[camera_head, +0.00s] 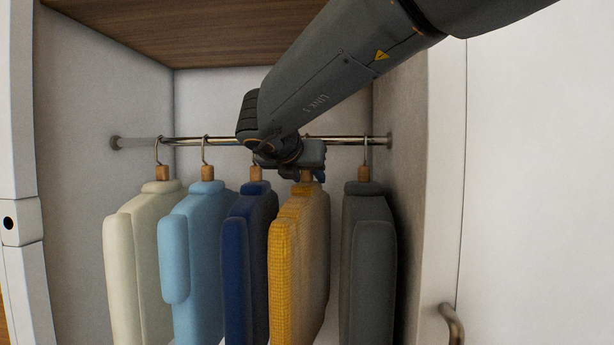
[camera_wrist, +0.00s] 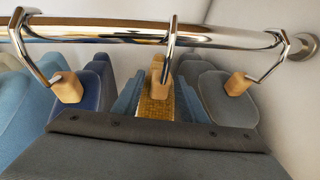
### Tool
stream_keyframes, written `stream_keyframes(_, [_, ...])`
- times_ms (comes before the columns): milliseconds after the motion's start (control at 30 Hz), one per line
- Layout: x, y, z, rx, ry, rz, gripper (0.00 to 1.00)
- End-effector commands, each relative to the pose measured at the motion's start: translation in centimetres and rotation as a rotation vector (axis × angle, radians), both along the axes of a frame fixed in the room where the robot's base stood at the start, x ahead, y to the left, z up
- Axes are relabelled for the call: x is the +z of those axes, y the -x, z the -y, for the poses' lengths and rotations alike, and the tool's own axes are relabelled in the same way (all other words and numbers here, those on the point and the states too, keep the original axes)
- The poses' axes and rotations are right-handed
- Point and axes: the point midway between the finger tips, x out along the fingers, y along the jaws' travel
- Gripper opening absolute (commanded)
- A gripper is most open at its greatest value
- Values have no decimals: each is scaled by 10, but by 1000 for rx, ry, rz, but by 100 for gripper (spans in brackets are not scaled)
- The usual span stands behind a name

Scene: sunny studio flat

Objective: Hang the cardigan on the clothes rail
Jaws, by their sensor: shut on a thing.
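The mustard-yellow knitted cardigan (camera_head: 284,255) hangs upright between a navy garment and a dark grey one. Its wooden hanger neck (camera_wrist: 158,72) is between the fingers of my gripper (camera_head: 306,172), which is shut on it just below the rail. In the wrist view the metal hook (camera_wrist: 171,40) crosses the clothes rail (camera_wrist: 110,32) and appears to loop over it; I cannot tell whether it bears the weight. In the head view my gripper and arm hide this hook and part of the rail (camera_head: 345,140).
Cream (camera_head: 135,260), light blue (camera_head: 190,250) and navy (camera_head: 245,250) garments hang to the left. A dark grey garment (camera_head: 368,260) hangs to the right, near the wardrobe's side wall (camera_head: 408,150). A wooden shelf (camera_head: 190,30) is above. A door handle (camera_head: 452,325) is at lower right.

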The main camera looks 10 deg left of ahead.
Motion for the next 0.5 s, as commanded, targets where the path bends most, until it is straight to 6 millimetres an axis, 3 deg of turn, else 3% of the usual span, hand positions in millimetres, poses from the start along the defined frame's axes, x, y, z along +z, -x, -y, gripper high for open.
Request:
stream_keyframes(233, [0,0,0,0,0,0,8])
stream_keyframes(267, [0,0,0,0,0,0,42])
stream_keyframes(300, [0,0,0,0,0,0,49])
stream_keyframes(367, [-1,0,0,0,0,-1,59])
stream_keyframes(500, [-1,0,0,0,0,-1,61])
